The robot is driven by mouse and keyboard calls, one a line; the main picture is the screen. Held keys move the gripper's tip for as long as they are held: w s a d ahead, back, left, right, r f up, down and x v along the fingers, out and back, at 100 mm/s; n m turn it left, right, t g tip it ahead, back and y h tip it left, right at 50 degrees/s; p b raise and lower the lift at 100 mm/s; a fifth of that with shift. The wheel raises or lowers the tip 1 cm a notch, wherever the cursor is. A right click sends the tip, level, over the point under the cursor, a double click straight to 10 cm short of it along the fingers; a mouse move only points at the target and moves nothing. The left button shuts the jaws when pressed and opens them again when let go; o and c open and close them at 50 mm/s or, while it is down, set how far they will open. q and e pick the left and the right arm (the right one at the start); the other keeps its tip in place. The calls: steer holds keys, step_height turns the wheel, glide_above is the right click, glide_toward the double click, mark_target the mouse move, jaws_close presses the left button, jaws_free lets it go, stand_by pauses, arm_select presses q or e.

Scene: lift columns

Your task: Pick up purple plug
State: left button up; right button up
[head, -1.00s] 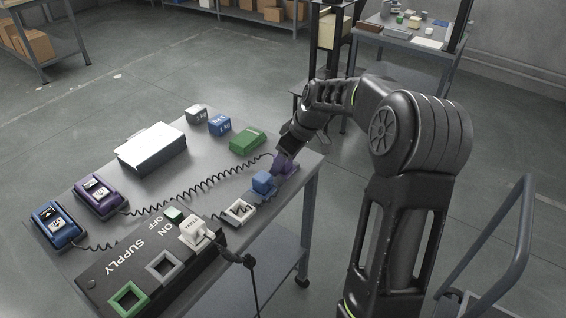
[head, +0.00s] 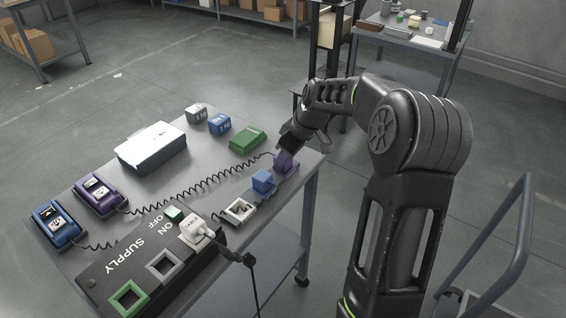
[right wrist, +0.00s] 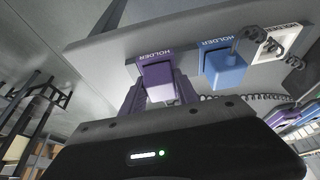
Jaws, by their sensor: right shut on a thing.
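The purple plug (head: 286,162) is at the right end of the table, at a spot marked HOLDER, with a dark coiled cord running left from that area. My right gripper (head: 287,153) comes down on it from above and is shut on it. In the right wrist view the purple plug (right wrist: 158,80) shows between the two fingers, close to the HOLDER label. I cannot tell whether it is still seated in the holder. My gripper hides part of it. My left gripper is not in view.
A blue plug (head: 263,182) sits close beside the purple one. The supply box (head: 130,262) with a white plug (head: 196,235) is at the front. Purple (head: 98,194) and blue (head: 57,224) devices stand left. A green block (head: 247,139) and a white-topped box (head: 151,147) lie behind.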

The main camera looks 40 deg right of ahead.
jaws_close()
step_height(320, 180, up, 10)
steer(key=shift+r, duration=0.1)
stand_by(0.5)
stand_by(0.5)
